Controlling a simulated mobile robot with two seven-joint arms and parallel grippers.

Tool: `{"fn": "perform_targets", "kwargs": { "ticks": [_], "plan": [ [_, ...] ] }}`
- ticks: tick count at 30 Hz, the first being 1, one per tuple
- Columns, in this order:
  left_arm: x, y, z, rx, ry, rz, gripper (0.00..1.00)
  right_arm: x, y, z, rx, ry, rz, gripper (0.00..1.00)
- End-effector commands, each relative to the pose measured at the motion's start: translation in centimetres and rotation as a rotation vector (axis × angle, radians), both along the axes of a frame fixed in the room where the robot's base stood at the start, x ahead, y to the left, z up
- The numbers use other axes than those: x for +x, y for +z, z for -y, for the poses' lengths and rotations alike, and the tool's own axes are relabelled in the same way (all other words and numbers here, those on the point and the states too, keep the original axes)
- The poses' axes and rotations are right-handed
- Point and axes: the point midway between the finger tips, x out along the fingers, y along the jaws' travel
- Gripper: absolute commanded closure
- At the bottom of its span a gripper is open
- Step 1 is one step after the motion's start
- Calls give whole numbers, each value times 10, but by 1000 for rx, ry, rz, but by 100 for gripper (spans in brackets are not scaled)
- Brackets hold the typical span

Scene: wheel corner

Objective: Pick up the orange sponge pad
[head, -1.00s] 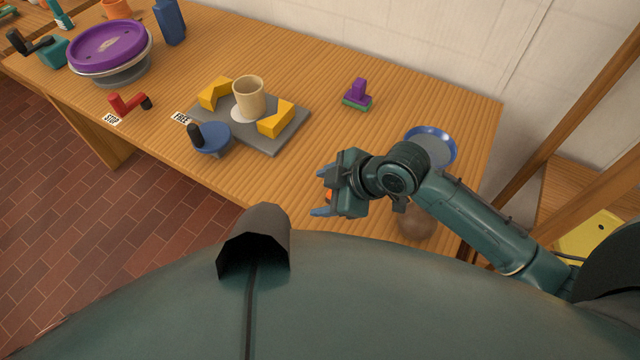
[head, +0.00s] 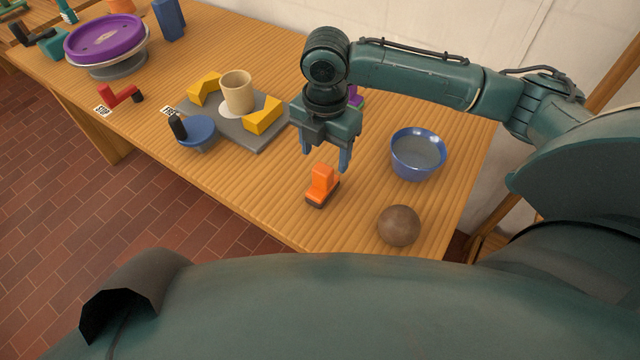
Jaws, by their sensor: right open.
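The orange sponge pad (head: 322,185), an orange block with an upright grip on a dark base, stands on the wooden table (head: 270,205) near its front edge. My right gripper (head: 326,162) is open and points down just above and behind the pad. Its two fingers are apart with nothing between them, and it seems not to touch the pad. My left gripper is not in view.
A blue bowl (head: 418,157) stands right of the pad, and a brown ball (head: 399,226) lies at the front right. A grey board (head: 262,137) with yellow blocks (head: 262,116) and a beige cup (head: 237,92) is to the left. A purple object (head: 355,97) is partly hidden behind my gripper.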

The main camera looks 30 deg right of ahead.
Motion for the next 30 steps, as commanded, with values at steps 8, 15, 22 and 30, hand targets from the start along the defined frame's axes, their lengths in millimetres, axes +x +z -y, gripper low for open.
{"fn": "perform_targets", "kwargs": {
  "ticks": [8,15,22,30],
  "plan": [
    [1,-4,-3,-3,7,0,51,0,-39,0,1,0,1,38],
    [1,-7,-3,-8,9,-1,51,6,-64,1,0,-1,-1,38],
    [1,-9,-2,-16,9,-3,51,9,-91,2,1,1,1,38],
    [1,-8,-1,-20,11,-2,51,9,-93,2,1,1,3,39]
  ]
}}
